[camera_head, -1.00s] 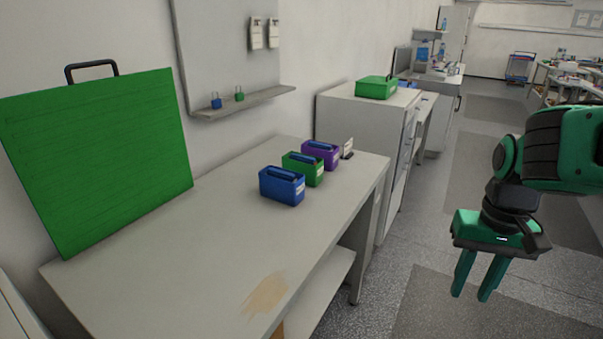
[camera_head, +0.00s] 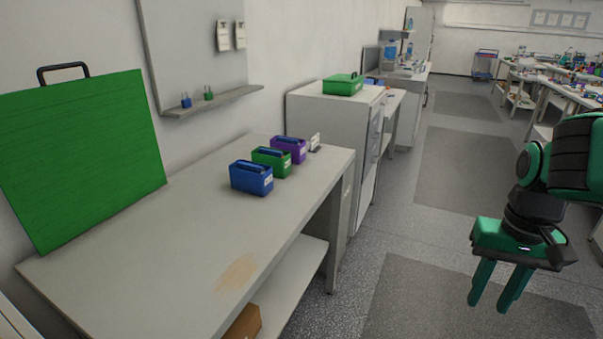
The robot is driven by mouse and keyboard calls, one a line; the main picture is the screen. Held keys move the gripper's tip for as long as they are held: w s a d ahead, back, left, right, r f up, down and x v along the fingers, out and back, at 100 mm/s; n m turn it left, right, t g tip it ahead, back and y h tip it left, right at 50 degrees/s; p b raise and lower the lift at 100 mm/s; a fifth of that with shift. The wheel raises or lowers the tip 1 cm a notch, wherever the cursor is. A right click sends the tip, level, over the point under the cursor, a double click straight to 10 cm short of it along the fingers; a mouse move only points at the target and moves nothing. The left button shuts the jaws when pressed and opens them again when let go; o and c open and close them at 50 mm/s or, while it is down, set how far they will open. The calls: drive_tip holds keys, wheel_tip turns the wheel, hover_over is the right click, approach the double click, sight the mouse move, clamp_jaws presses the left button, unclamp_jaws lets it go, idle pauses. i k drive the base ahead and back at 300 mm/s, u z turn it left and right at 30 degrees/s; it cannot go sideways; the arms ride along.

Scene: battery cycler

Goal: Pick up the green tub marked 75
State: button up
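A green tub (camera_head: 271,162) stands on the grey workbench, between a blue tub (camera_head: 251,179) nearer me and a purple tub (camera_head: 288,150) farther back. A pale label shows on its end, but the number is too small to read. Each tub has a dark blue item in its top. My gripper (camera_head: 493,300) hangs at the right over the floor, fingers pointing down and apart, open and empty. It is well away from the bench and the tubs.
The bench (camera_head: 130,275) is mostly clear in front of the tubs. A green board (camera_head: 80,160) leans at the left. A cabinet (camera_head: 330,120) bearing a green case (camera_head: 343,84) stands beyond the bench. Open floor (camera_head: 390,270) lies between bench and gripper.

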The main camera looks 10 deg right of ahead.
sight(281, 167)
drive_tip(key=z, duration=0.45)
drive_tip(key=k, duration=0.95)
drive_tip(key=z, duration=0.8)
drive_tip(key=i, duration=1.85)
drive_tip(key=u, duration=0.85)
drive_tip(key=i, duration=0.9)
drive_tip(key=u, duration=0.5)
